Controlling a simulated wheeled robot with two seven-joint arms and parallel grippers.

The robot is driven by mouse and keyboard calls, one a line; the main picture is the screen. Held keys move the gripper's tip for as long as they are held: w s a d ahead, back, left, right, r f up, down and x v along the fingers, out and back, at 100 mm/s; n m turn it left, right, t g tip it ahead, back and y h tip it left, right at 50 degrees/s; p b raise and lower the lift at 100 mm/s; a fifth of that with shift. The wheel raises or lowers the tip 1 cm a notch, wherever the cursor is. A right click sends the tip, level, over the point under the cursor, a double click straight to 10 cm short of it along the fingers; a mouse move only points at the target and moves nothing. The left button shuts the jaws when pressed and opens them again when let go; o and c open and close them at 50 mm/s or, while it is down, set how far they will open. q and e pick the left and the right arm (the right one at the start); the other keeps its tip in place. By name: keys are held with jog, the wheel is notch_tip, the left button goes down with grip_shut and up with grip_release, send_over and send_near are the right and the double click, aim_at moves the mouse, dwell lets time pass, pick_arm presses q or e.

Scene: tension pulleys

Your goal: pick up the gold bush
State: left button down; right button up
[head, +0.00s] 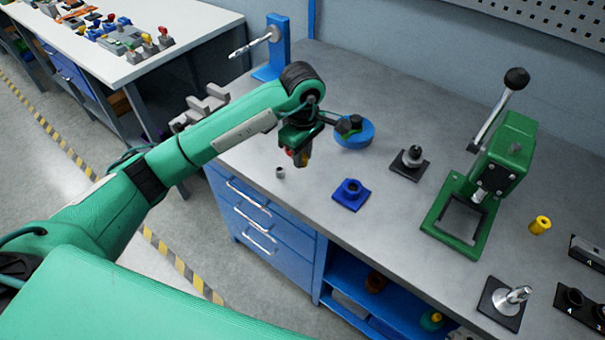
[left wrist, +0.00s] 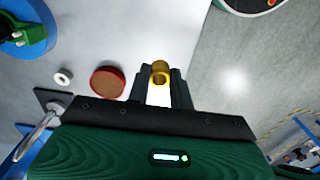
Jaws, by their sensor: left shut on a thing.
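The gold bush (left wrist: 160,72) sits between the two fingertips of my left gripper (left wrist: 162,82) in the left wrist view, its round open end showing. The fingers are shut on it. In the head view my left gripper (head: 301,155) points down near the front edge of the grey workbench, and only a small gold patch of the bush shows at its tips. I cannot tell exactly how high it is above the bench. My right gripper is not in view.
A small grey bush (head: 280,172), a blue block (head: 351,194) and a blue round dish (head: 355,135) are near the gripper. A green lever press (head: 500,165) and a yellow flanged piece (head: 540,225) stand to the right. A red round dish (left wrist: 107,82) shows in the wrist view.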

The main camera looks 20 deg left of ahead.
pick_arm(q)
notch_tip(320, 180, up, 11)
jog(key=b, duration=0.1)
jog(key=shift+r, duration=0.15)
